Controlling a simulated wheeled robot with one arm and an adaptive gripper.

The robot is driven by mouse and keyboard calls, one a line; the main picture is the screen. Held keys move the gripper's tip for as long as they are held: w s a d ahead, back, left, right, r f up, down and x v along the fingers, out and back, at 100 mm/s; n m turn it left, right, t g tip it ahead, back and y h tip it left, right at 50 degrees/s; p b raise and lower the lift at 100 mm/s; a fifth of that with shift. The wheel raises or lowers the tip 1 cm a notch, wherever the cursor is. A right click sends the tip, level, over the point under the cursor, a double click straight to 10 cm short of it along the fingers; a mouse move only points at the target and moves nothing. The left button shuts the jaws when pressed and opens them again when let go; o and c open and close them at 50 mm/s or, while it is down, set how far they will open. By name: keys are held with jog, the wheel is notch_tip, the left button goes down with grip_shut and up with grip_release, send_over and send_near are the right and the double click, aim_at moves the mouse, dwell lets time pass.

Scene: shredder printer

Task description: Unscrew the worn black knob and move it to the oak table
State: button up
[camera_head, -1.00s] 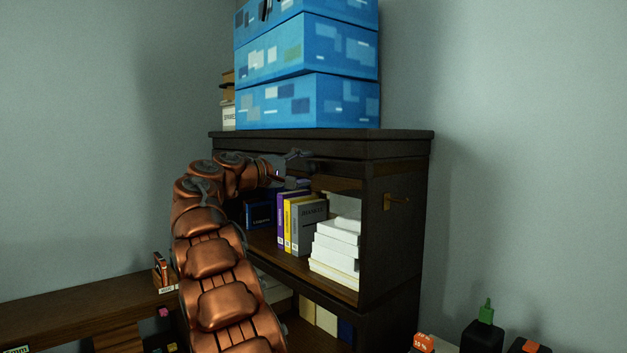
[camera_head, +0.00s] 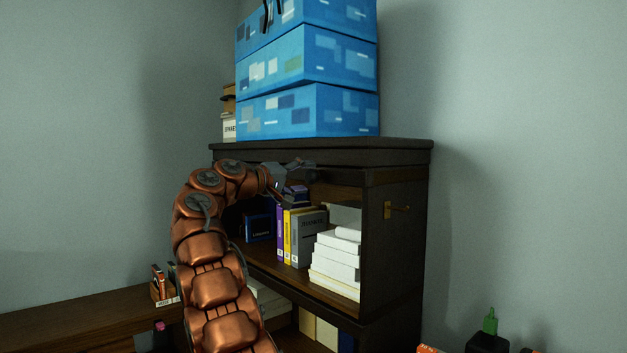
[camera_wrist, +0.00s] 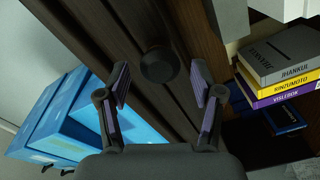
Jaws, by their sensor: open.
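A round black knob (camera_wrist: 159,64) shows in the wrist view on the dark wooden front of the cabinet's top part. In the head view I cannot make it out behind my gripper (camera_head: 298,168), which is at the cabinet front just below the top board. My gripper also shows in the wrist view (camera_wrist: 160,84), open, with one finger on each side of the knob's line. The fingers look apart from the knob, and nothing is held. A brown wooden table (camera_head: 75,325), perhaps the oak table, stands at the lower left of the head view.
Blue boxes (camera_head: 310,110) are stacked on the dark cabinet (camera_head: 400,155). Books (camera_head: 308,238) and a white paper stack (camera_head: 335,265) fill its shelf below my gripper. A small holder (camera_head: 163,288) stands on the table.

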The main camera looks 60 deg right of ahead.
jog(key=shift+m, duration=0.9)
jog(key=m+p, duration=0.1)
jog(key=m, duration=0.2)
jog(key=shift+m, duration=0.3)
jog(key=m+p, duration=0.2)
jog(key=m, duration=0.1)
jog(key=shift+r+p, duration=0.15)
jog(key=shift+p, duration=0.2)
jog(key=shift+m+p, duration=0.65)
jog(key=shift+m, duration=0.25)
jog(key=shift+s+m, duration=0.1)
jog(key=shift+m, duration=0.3)
jog(key=shift+d, duration=0.1)
jog(key=shift+p+x, duration=0.4)
jog(key=shift+x, duration=0.7)
jog(key=shift+c, duration=0.3)
